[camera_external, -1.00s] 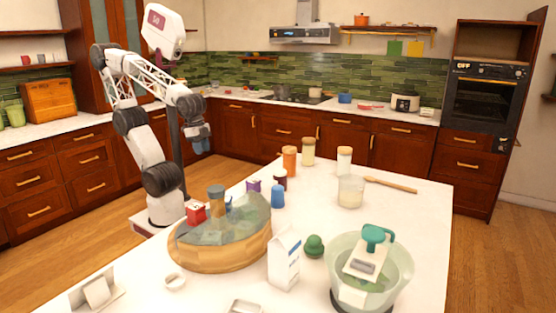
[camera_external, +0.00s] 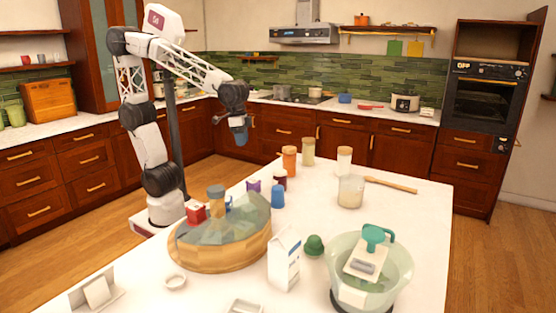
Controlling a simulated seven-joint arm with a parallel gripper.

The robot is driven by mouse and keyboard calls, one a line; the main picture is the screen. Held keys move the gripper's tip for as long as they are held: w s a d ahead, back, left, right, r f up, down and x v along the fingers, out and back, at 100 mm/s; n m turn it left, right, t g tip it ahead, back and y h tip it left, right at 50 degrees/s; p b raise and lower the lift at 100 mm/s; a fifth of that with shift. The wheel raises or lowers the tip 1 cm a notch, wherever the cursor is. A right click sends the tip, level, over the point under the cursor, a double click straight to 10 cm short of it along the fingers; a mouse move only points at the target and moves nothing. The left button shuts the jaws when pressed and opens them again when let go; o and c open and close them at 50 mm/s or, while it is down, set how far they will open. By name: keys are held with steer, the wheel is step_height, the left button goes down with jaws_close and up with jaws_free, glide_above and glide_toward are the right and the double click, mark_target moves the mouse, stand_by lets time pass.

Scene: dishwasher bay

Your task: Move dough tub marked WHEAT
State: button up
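My gripper (camera_external: 239,128) hangs in the air beyond the far left edge of the white island, pointing down. A small blue-grey shape shows at its end; it is too small to tell whether this is a held thing or part of the gripper, or whether the fingers are open. No label reading WHEAT can be made out. A clear tub with pale contents (camera_external: 351,192) stands upright on the far right part of the island, well apart from my gripper. I cannot tell if it is the dough tub.
The island (camera_external: 420,215) bears a round wooden piece with a glassy top (camera_external: 215,256), a milk carton (camera_external: 284,260), a blue cup (camera_external: 277,196), an orange jar (camera_external: 289,161), a wooden spoon (camera_external: 390,184) and a large bowl with a scale (camera_external: 398,275). The right edge strip is clear.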

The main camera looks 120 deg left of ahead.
steer(key=w+a+n, duration=0.3)
steer(key=w+a, duration=0.2)
steer(key=w, duration=0.8)
steer(key=n+g, duration=0.2)
steer(key=n, duration=0.6)
glide_above(364, 183)
step_height(364, 183, down, 13)
steer(key=shift+s+a+f+n, duration=0.15)
steer(key=shift+n, duration=0.15)
steer(key=shift+f, duration=0.1)
steer(key=shift+f, duration=3.8)
steer(key=shift+c, duration=0.3)
jaws_close()
